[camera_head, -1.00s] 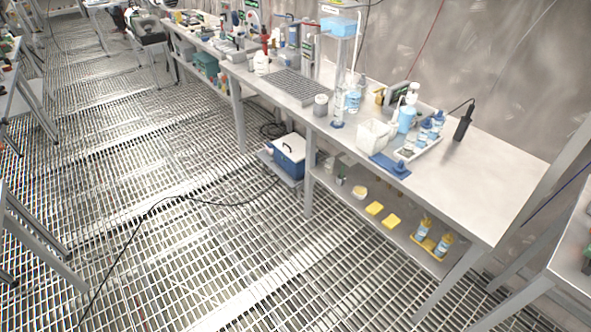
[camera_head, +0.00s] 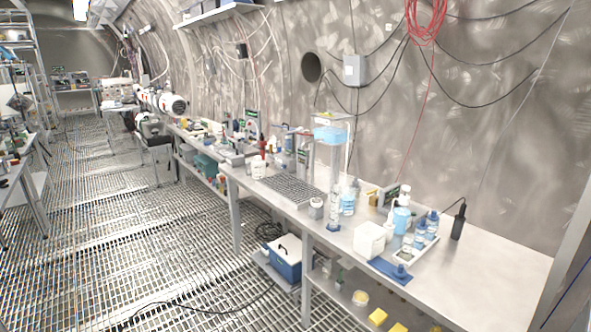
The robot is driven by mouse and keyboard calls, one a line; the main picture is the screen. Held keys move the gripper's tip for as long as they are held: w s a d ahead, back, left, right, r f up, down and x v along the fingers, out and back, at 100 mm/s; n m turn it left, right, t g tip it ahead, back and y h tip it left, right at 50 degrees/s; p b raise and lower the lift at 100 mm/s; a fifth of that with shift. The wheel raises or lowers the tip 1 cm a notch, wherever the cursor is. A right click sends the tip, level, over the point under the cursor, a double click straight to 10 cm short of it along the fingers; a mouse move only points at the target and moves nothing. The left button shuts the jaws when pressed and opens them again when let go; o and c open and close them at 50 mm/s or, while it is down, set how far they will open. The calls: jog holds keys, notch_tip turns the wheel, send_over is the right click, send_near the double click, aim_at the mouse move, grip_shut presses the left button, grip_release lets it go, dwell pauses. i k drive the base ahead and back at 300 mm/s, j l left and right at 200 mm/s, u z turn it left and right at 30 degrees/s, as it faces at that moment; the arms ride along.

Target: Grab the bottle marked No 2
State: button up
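Several small bottles with blue caps and pale labels (camera_head: 420,236) stand in a white tray (camera_head: 427,252) on the right part of the long bench. A larger light-blue bottle (camera_head: 401,217) stands just behind the tray's left side. Another bottle with blue contents (camera_head: 348,204) stands further left, by a tall clear column. The labels are too small to read, so I cannot tell which bottle is marked No 2. My gripper is not in view.
The steel bench (camera_head: 490,262) has bare top at its right end. A white box (camera_head: 369,240), a blue mat (camera_head: 390,270) and a black handheld device (camera_head: 458,222) are near the tray. A blue-and-white cooler (camera_head: 285,262) sits below. Grated floor (camera_head: 150,240) is open at left.

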aim_at(407, 248)
jog(key=i+j+z, duration=0.2)
jog(key=i, duration=0.2)
jog(key=i+z, duration=0.15)
jog(key=i, duration=0.25)
jog(key=i+j+z, duration=0.2)
jog(key=i, duration=0.2)
